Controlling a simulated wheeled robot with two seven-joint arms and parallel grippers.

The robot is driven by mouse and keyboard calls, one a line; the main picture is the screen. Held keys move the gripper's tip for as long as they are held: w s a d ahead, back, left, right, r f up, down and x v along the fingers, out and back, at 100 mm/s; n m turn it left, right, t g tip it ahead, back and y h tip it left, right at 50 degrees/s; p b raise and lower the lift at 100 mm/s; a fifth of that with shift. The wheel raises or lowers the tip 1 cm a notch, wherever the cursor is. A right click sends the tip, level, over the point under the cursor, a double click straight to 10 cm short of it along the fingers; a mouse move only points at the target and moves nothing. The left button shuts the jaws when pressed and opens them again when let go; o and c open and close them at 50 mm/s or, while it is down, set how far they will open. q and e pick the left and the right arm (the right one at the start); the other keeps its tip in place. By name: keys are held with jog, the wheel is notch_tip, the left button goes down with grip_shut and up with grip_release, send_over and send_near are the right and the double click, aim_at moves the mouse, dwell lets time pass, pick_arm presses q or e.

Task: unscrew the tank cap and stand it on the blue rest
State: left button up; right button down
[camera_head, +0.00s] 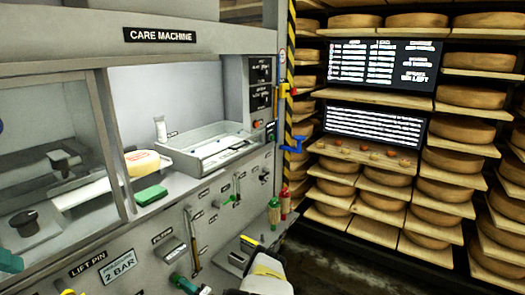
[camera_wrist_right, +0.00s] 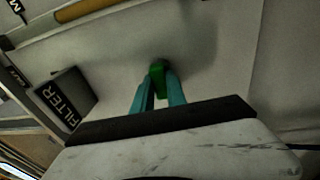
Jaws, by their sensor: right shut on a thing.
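My right gripper (camera_head: 183,283) is at the lower front of the machine, low in the head view. In the right wrist view its teal fingers (camera_wrist_right: 158,92) are shut on a small green handle (camera_wrist_right: 157,77) that stands out from the pale panel. A teal tip at the left edge of the head view may be my left gripper (camera_head: 10,262); its jaws cannot be made out. A dark round cap-like part (camera_head: 23,219) sits inside the machine at left, but I cannot tell that it is the tank cap. I cannot make out the blue rest for sure.
A grey FILTER box (camera_wrist_right: 65,100) stands beside the gripped handle. A cheese wheel (camera_head: 142,162) and a green block (camera_head: 150,195) lie on the machine's ledge. A blue bracket (camera_head: 293,146) juts from the striped post. Red and green bottles stand at the machine's right. Cheese shelves fill the right.

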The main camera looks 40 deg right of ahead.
jog(key=shift+v, duration=1.35)
jog(key=shift+s+r, duration=0.1)
jog(key=shift+r, duration=0.05)
jog(key=shift+v, duration=1.4)
jog(key=shift+s+a+r, duration=0.1)
jog(key=shift+r, duration=0.15)
